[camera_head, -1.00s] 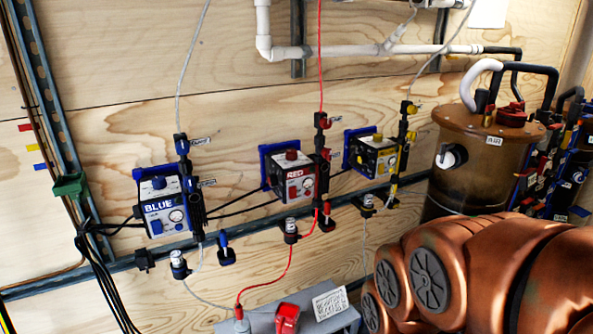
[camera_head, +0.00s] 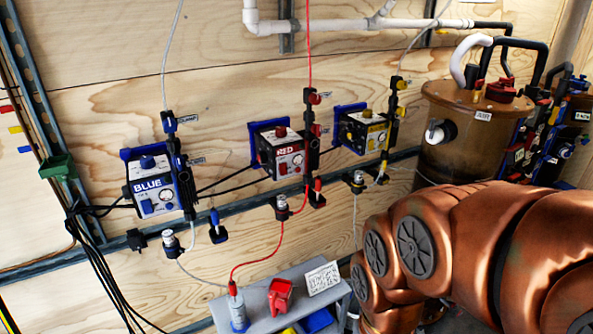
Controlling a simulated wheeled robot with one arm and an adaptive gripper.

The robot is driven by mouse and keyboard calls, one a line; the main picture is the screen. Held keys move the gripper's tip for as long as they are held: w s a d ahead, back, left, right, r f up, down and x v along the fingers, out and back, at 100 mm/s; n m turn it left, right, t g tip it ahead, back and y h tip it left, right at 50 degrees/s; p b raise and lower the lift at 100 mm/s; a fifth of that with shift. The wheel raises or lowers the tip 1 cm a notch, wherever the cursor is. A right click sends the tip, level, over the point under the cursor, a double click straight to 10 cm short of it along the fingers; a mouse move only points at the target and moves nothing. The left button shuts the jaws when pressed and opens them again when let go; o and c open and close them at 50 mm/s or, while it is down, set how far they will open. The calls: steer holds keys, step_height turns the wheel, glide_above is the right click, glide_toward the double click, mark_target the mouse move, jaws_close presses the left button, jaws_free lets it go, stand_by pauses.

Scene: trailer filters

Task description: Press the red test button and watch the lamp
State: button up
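The red unit labelled RED (camera_head: 290,163) is mounted on the wood wall, between a blue unit and a yellow unit. A red knob or button (camera_head: 281,132) sits on its top, and a round gauge shows on its front. I cannot tell for certain which part is the test button. No clearly lit lamp can be made out. My gripper is outside the picture. Only copper-coloured links of my arm show at the lower right, apart from the red unit in the picture.
The blue unit (camera_head: 155,195) and yellow unit (camera_head: 366,137) flank the red one. A grey bench (camera_head: 262,324) below holds a red item (camera_head: 280,296) and a pale cylinder (camera_head: 238,312). A brown tank (camera_head: 462,140) stands at the right. Black cables (camera_head: 92,255) hang at left.

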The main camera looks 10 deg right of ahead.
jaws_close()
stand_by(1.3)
